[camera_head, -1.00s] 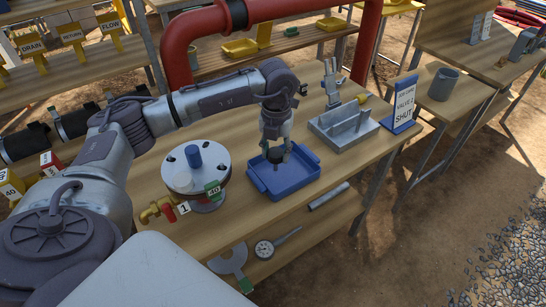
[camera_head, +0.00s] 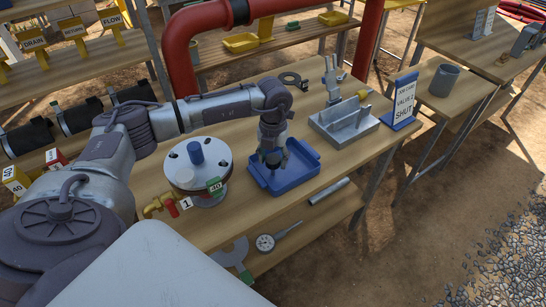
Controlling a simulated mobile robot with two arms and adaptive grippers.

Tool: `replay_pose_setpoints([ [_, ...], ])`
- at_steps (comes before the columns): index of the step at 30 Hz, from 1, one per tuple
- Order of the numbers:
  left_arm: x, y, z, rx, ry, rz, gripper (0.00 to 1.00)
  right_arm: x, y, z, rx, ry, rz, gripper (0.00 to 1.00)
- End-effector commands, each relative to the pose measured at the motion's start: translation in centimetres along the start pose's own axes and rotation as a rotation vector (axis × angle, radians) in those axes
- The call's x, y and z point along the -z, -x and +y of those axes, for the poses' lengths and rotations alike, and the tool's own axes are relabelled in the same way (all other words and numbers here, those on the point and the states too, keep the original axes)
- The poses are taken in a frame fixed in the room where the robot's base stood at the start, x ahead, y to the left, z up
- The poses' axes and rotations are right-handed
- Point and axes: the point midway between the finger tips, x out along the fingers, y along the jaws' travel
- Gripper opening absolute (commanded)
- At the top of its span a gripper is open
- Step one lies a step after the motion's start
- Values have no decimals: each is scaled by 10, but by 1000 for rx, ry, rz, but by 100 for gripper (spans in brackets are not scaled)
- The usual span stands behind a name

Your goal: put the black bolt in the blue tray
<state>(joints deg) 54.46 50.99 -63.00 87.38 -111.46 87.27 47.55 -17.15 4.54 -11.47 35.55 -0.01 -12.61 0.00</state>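The blue tray (camera_head: 306,148) lies on the wooden bench, right of the round grey flanged fitting. My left gripper (camera_head: 273,159) points down over the tray's left part. A small dark piece that looks like the black bolt (camera_head: 273,158) sits between its fingers, low in the tray area. The fingers appear closed around it; whether it touches the tray floor I cannot tell. The gripper hides part of the tray. My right gripper is not in view.
The flanged fitting (camera_head: 197,168) with a blue knob stands close left of the tray. A grey metal fixture (camera_head: 345,122) and a sign (camera_head: 403,100) stand to the right. A dark ring (camera_head: 290,79) lies behind my arm. A gauge (camera_head: 266,242) is on the lower shelf.

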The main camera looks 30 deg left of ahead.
Motion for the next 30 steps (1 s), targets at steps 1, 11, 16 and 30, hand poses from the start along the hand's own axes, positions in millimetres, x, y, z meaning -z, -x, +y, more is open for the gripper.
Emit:
replay_pose_setpoints([
  [1, 0, 0, 0, 0, 0, 0, 68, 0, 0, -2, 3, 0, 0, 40],
  [11, 0, 2, 0, 0, 0, 0, 69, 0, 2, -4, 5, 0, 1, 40],
  [16, -1, 16, 0, 2, -1, -2, 69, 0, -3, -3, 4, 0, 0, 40],
  [30, -1, 108, 0, 1, -1, -4, 69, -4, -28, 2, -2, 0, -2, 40],
])
